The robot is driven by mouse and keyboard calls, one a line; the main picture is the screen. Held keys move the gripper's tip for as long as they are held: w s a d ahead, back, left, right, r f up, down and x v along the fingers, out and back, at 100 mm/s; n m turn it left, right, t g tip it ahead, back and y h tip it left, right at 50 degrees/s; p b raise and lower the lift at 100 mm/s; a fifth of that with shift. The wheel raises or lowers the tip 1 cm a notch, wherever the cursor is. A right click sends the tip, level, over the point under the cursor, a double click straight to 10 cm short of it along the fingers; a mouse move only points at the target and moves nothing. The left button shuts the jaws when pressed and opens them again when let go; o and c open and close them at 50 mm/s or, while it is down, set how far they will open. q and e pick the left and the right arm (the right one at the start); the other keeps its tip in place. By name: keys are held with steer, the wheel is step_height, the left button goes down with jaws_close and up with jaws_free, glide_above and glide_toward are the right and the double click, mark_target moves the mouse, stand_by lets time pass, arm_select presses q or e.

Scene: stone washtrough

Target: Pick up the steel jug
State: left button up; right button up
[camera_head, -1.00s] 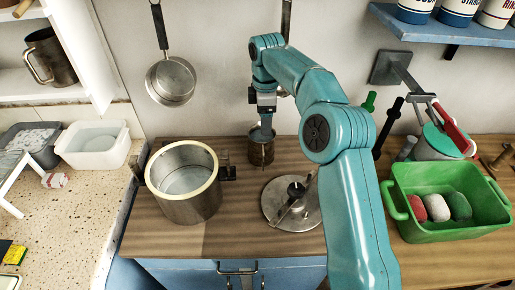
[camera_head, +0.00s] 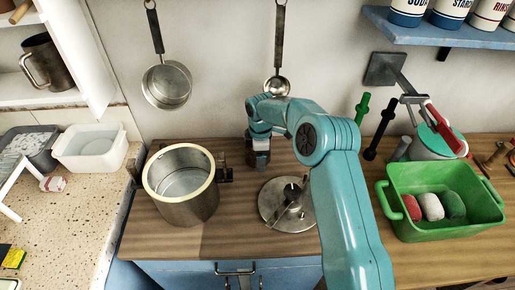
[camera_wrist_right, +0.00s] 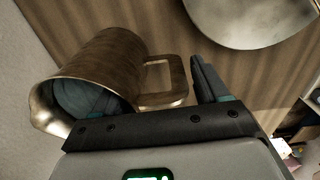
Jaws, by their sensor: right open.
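A steel jug (camera_wrist_right: 105,65) shows in the right wrist view, its mouth toward the lower left and its squared handle (camera_wrist_right: 178,72) to the right. In the head view, the jug (camera_head: 249,152) stands on the wooden counter and is mostly hidden by my right gripper (camera_head: 260,166). The right gripper is open at the jug. One dark finger (camera_wrist_right: 208,82) lies just right of the handle in the wrist view. A teal shape shows inside the mouth; I cannot tell whether it is the other finger or a reflection. My left gripper is not in view.
A large steel pot (camera_head: 185,205) stands left of the jug. A round steel disc (camera_head: 275,208) with a knob lies in front. A green tub (camera_head: 445,220) with several coloured lumps is at right. Another metal jug (camera_head: 48,62) stands on the left shelf.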

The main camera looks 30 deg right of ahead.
steer(key=shift+s+d, duration=0.1)
steer(key=shift+s, duration=0.1)
steer(key=shift+c, duration=0.9)
jaws_close()
steer(key=shift+w, duration=0.1)
